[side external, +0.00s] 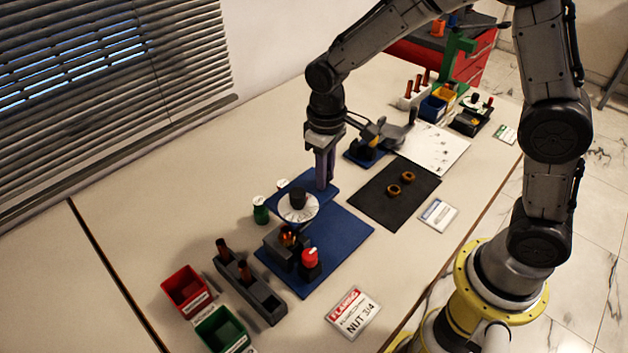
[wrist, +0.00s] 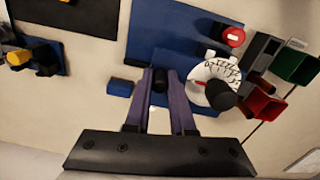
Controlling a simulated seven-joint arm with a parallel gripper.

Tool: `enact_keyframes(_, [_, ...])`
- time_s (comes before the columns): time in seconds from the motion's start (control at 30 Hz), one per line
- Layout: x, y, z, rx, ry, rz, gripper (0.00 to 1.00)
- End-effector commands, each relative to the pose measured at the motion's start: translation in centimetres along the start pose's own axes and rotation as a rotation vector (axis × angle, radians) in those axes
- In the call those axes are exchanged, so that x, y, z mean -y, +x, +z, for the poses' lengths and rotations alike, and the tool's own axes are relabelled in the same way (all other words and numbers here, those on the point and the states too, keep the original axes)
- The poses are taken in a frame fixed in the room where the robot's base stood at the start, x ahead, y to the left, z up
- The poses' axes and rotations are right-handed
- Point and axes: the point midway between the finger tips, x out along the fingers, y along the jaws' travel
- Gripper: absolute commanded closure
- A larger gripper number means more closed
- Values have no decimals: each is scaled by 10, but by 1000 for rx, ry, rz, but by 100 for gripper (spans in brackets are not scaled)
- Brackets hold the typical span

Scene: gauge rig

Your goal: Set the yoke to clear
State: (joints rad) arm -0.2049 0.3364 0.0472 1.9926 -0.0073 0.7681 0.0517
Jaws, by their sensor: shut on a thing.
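My gripper (side external: 322,186) points down at the far edge of the blue rig plate (side external: 340,240). I cannot read the dial's setting or tell which part is the yoke.
A red button (side external: 309,256) and a dark block (side external: 285,245) stand on the plate's near side. A grey rack (side external: 250,285), red bin (side external: 186,288) and green bin (side external: 222,330) are at the near left. A black mat (side external: 395,205) with two rings lies to the right.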

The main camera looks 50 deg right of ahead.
Motion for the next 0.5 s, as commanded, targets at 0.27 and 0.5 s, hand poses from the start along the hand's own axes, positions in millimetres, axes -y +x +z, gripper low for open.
enact_keyframes(0.27, [-56,-2,8,-7,3,2,100])
enact_keyframes(0.5, [-64,-1,9,-6,-2,4,100])
